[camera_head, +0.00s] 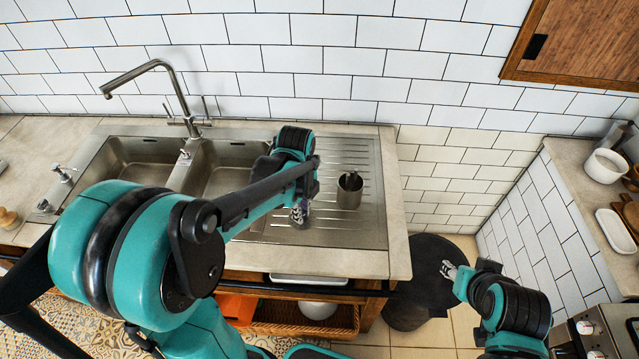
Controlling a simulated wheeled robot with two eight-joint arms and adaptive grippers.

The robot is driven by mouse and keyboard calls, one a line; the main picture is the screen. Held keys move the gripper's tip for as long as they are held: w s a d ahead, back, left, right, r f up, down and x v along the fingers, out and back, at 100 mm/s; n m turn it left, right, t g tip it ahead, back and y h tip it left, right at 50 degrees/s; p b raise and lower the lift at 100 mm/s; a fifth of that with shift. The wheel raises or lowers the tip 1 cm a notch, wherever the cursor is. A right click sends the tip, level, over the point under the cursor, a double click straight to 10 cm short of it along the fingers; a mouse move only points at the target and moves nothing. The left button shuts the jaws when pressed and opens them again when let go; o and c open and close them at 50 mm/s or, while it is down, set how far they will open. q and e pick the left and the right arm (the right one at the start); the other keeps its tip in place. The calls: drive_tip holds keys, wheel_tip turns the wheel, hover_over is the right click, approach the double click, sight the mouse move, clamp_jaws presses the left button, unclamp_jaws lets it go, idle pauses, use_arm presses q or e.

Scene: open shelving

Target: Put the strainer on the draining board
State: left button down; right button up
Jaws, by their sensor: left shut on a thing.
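The draining board (349,236) is the ribbed steel area to the right of the sink bowls. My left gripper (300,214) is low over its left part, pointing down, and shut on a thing. That thing is mostly hidden by my gripper and arm; I take it for the strainer but cannot make out its shape. I cannot tell whether it touches the board. My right gripper (449,270) is at the lower right, away from the counter, in front of a dark round bin; its fingers are too small to read.
The tall tap (160,85) and two sink bowls (135,163) are to the left. A side counter (575,165) with white dishes is at right.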

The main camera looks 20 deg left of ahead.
use_arm(q)
drive_tip(key=w+a+f+b, duration=0.1)
drive_tip(key=w+a+f, duration=0.1)
drive_tip(key=w, duration=0.1)
drive_tip(key=w+a+f+b, duration=0.1)
drive_tip(key=w+f, duration=0.1)
drive_tip(key=w, duration=0.1)
drive_tip(key=w+a+f+b, duration=0.1)
drive_tip(key=w+a+f, duration=0.1)
drive_tip(key=w+f, duration=0.1)
drive_tip(key=shift+w+a, duration=0.3)
drive_tip(key=shift+w, duration=0.25)
wheel_tip(320, 180, down, 3)
drive_tip(key=shift+f+b, duration=0.15)
drive_tip(key=shift+b, duration=0.45)
drive_tip(key=shift+f, duration=0.4)
drive_tip(key=shift+f, duration=0.1)
drive_tip(key=c, duration=1.5)
unclamp_jaws()
